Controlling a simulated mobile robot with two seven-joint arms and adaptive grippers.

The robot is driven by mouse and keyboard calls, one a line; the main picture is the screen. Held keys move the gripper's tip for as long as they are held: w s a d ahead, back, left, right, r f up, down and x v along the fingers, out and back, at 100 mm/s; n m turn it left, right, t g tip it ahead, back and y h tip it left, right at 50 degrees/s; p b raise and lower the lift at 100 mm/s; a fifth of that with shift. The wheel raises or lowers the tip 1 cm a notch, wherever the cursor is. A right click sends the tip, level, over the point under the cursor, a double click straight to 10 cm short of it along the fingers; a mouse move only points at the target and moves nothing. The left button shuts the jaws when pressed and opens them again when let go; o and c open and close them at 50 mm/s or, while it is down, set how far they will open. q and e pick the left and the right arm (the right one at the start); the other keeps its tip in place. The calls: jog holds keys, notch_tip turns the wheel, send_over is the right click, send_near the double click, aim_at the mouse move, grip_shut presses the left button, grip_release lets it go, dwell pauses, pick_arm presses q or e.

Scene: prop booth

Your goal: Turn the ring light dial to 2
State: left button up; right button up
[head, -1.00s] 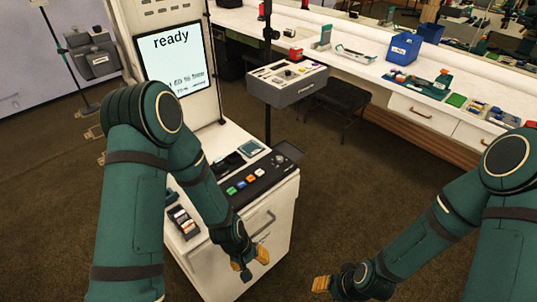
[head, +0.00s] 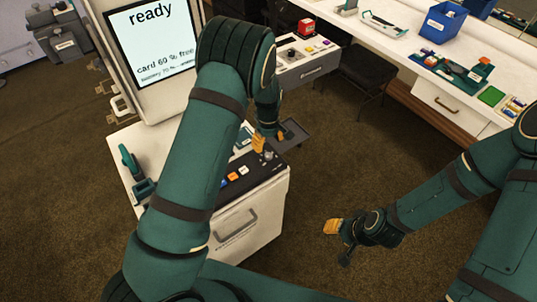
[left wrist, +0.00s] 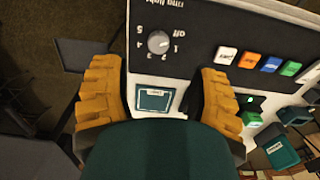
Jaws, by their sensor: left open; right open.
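The ring light dial (left wrist: 158,43) is a round grey knob on a black panel (left wrist: 198,30) in the left wrist view. Labels "off" and 1 to 5 surround it; I cannot tell surely which one its mark points at. In the head view the dial (head: 268,154) is at the panel's right part. My left gripper (left wrist: 157,72) is open, with yellow fingers spread on either side of the dial's line and nothing between them. In the head view my left gripper (head: 259,143) is close to the dial; contact cannot be told. My right gripper (head: 333,227) is open and empty over the floor.
Coloured buttons (head: 232,177) sit beside the dial on the white cabinet (head: 250,220). A screen (head: 152,43) reading "ready" stands behind. A teal device (head: 130,162) is at the cabinet's left.

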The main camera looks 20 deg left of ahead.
aim_at(269, 155)
pick_arm(q)
notch_tip(269, 155, down, 8)
jog(key=shift+w+r, duration=0.1)
jog(key=shift+r, duration=0.05)
dwell(0.3)
grip_shut()
